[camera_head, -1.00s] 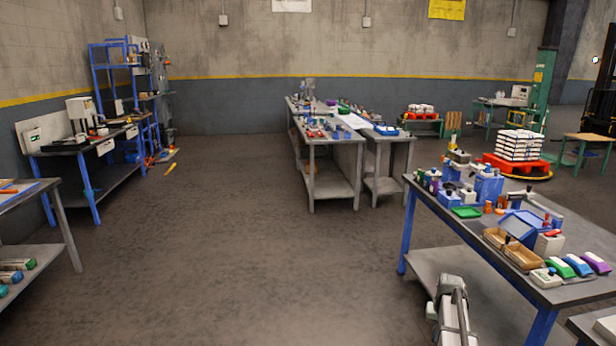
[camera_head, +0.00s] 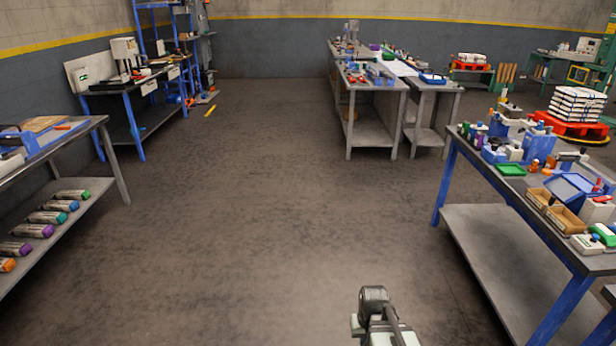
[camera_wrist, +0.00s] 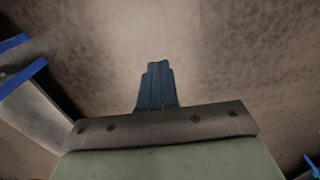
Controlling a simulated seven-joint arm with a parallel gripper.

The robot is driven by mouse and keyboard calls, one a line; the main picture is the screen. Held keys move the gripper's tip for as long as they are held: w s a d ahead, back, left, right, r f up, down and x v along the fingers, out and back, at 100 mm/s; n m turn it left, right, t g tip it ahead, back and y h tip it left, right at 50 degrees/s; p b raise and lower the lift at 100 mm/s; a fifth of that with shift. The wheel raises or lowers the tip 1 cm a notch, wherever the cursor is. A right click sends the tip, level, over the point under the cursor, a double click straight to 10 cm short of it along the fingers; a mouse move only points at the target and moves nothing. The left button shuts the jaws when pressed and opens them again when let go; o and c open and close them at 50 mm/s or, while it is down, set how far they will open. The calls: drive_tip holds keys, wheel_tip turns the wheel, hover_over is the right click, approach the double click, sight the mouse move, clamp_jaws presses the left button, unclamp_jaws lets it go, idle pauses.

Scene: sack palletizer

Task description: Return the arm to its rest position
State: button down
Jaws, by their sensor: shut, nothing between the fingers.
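My gripper (camera_wrist: 158,68) is in the wrist view, where its blue fingers are together with nothing between them. It points at bare brown floor. In the head view, part of my arm (camera_head: 378,318) shows at the bottom, right of the middle, over open floor. The fingers cannot be made out in the head view.
A blue-legged workbench (camera_head: 451,185) with boxes and trays stands at the right. Another bench (camera_head: 104,124) with several coloured cylinders on its lower shelf is at the left. Grey tables (camera_head: 365,88) stand further back. The floor (camera_head: 250,200) between them is clear.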

drive_tip(key=s+f+g, duration=0.3)
drive_tip(key=s+f, duration=0.7)
drive_tip(key=s, duration=0.5)
drive_tip(key=s+f+g, duration=0.3)
drive_tip(key=s+f, duration=0.7)
drive_tip(key=s, duration=0.5)
drive_tip(key=shift+f+g, duration=0.3)
drive_tip(key=shift+g, duration=0.1)
